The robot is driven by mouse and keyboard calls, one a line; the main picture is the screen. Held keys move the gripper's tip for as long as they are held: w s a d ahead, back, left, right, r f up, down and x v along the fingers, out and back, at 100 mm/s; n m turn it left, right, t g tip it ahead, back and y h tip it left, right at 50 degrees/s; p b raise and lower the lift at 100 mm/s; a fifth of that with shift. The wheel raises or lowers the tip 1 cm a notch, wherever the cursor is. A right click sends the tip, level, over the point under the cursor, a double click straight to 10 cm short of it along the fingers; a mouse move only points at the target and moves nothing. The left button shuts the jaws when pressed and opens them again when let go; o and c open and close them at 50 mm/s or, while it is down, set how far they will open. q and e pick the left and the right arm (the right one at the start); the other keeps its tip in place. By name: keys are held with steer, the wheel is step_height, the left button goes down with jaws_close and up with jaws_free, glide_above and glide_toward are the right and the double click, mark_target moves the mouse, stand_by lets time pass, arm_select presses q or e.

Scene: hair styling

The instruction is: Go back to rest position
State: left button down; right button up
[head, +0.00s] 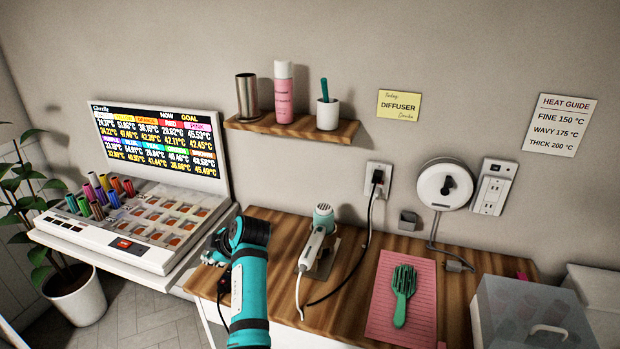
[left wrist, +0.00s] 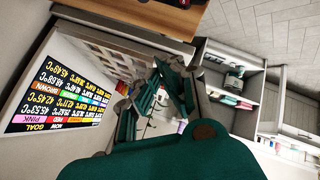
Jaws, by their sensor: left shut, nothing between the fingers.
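My left arm comes up from the bottom of the head view, teal with a dark joint at the top. My left gripper (head: 212,258) is partly hidden behind this arm, near the left end of the wooden counter (head: 268,237). In the left wrist view its teal fingers (left wrist: 160,95) show, shut with nothing between them. My right gripper is in neither view.
A hair tool (head: 313,247) with a cord lies on the counter right of my left arm. A green brush (head: 403,293) lies on a pink mat (head: 380,318). A roller station (head: 140,225) stands at left. A clear box (head: 535,315) is at lower right.

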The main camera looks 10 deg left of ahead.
arm_select(q)
steer(key=s+d+f+m+h, duration=0.2)
steer(key=s+f+m, duration=0.75)
steer(key=s, duration=0.45)
steer(key=s+d+m+h, duration=0.7)
steer(key=s+d+m, duration=0.85)
steer(key=s, duration=0.45)
step_height(320, 180, down, 25)
steer(key=g, duration=0.1)
steer(key=s+a+f+g, duration=0.1)
steer(key=s+a+f, duration=0.2)
steer(key=s+f, duration=1.5)
steer(key=shift+g+y, duration=0.3)
